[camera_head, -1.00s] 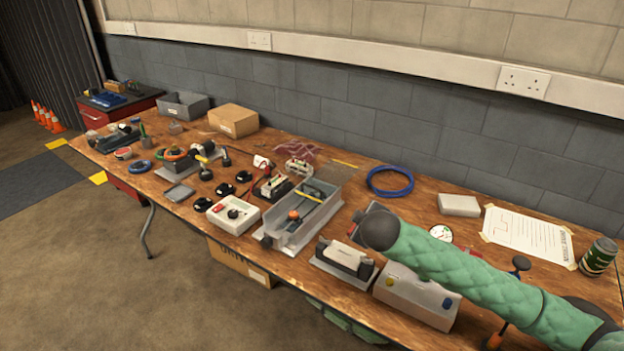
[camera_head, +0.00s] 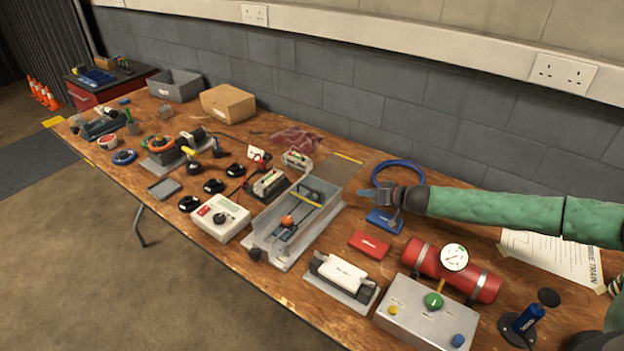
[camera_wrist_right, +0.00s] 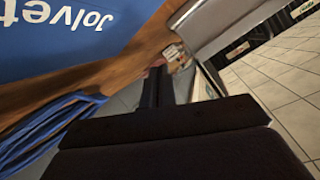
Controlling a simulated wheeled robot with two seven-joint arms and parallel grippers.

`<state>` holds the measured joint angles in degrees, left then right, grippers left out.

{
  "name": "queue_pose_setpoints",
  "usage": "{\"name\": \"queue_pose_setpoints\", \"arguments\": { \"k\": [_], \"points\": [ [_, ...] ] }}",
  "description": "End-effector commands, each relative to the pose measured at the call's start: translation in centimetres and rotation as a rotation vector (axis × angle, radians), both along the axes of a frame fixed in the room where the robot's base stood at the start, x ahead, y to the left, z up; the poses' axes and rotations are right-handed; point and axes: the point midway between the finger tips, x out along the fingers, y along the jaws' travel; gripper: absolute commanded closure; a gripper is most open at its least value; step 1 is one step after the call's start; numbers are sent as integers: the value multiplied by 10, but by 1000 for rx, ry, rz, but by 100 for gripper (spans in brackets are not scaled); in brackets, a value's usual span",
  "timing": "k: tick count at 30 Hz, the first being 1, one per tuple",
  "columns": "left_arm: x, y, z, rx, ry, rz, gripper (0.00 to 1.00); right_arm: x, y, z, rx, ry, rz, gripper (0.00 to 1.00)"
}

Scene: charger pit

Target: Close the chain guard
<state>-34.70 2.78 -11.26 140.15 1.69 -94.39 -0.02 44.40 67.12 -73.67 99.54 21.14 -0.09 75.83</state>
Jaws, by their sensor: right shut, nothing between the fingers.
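The chain guard looks like the clear panel (camera_head: 338,170) with a yellow strip along its top edge. It stands open, tilted up at the back of a grey tray (camera_head: 262,238). Inside the tray are dark parts, an orange knob (camera_head: 287,221) and a yellow bar (camera_head: 307,198). My right gripper (camera_head: 364,193) is shut and empty, to the right of the tray and apart from the panel. In the right wrist view its dark fingers (camera_wrist_right: 156,85) are together. My left gripper is not in view.
A blue box (camera_head: 380,217) lies just below the right gripper, with a blue hose coil (camera_head: 399,163) behind it. A red box (camera_head: 369,243), a red cylinder (camera_head: 425,262) and a grey button box (camera_head: 425,318) stand nearer. A white-topped device (camera_head: 341,273) sits before the tray.

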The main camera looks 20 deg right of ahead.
Motion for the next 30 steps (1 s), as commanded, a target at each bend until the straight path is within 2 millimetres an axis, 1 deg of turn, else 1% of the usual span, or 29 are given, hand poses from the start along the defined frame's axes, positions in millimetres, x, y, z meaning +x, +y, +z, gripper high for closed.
{"name": "queue_pose_setpoints", "arguments": {
  "k": [3, 6, 9, 12, 16, 22, 28, 30],
  "points": [
    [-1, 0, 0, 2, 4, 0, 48, -2, 9, 17, 252, 52, 20, 100],
    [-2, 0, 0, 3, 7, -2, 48, -9, 24, 36, 473, 121, 59, 100],
    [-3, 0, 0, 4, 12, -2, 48, -18, 34, 51, 649, 198, 98, 100],
    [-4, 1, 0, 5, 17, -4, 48, -23, 40, 60, 763, 267, 116, 100],
    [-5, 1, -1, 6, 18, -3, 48, -24, 41, 62, 831, 329, 103, 100],
    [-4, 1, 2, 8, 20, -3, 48, -18, 47, 62, 851, 350, 93, 100],
    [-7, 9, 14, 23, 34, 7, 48, -2, 69, 63, 851, 348, 96, 100],
    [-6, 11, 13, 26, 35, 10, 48, 5, 77, 62, 850, 349, 94, 100]
  ]
}}
